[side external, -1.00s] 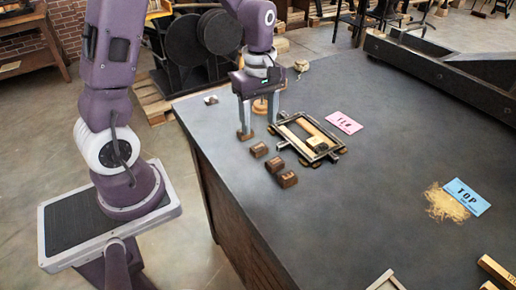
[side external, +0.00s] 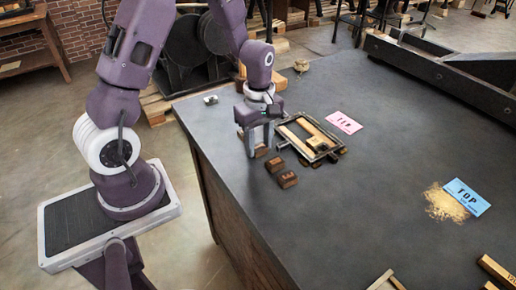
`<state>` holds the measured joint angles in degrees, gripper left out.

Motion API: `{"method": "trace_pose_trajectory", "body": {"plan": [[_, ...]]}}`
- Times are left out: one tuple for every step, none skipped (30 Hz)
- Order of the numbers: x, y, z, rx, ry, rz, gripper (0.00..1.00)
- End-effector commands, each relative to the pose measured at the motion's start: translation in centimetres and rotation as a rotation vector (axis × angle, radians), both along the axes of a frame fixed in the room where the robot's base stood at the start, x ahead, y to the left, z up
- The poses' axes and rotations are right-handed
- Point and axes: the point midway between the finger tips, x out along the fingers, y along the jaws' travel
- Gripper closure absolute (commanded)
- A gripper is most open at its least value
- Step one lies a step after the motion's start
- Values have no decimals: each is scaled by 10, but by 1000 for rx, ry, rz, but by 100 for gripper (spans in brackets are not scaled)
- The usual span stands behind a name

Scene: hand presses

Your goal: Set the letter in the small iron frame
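The small iron frame (side external: 283,138) lies flat on the dark bench, with pale wooden strips (side external: 311,132) inside it. A dark piece sits near its front right corner. Several brown wooden letter blocks lie in a row left of and in front of the frame. Two, a nearer block (side external: 287,180) and a middle block (side external: 275,165), stand clear. My gripper (side external: 259,151) points down at another block (side external: 262,152), its fingers down around or beside it. Whether they press on it is unclear. Another brown block is partly hidden behind the gripper. The letters are too small to read.
A pink card (side external: 343,122) lies behind the frame. A blue card reading TOP (side external: 466,197) lies at right beside a pile of pale shavings (side external: 445,203). A wooden tray corner (side external: 386,281) shows at the front edge. The middle of the bench is clear.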

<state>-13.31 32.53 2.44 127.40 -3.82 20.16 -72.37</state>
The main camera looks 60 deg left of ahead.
Motion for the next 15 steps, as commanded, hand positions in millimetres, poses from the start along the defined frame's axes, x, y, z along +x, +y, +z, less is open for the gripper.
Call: {"method": "trace_pose_trajectory", "body": {"plan": [[0, 0, 0, 0, 0, 0, 73], [0, 0, 0, 0, 0, 0, 79], [0, 0, 0, 0, 0, 0, 87], [0, 0, 0, 0, 0, 0, 93], [0, 0, 0, 0, 0, 0, 99], [0, 0, 0, 0, 0, 0, 100], [0, 0, 1, 0, -1, 0, 100], [0, 0, 2, 0, -1, 0, 100], [1, 0, 4, 1, -2, -1, 100], [1, 0, 7, 2, -3, -1, 100], [1, 0, 9, 2, -3, -1, 100], [1, 0, 12, 2, -2, -1, 100], [1, 0, 15, 2, -3, -1, 100], [1, 0, 17, 2, -4, -2, 100], [1, 0, 20, 2, -3, -2, 100]]}}
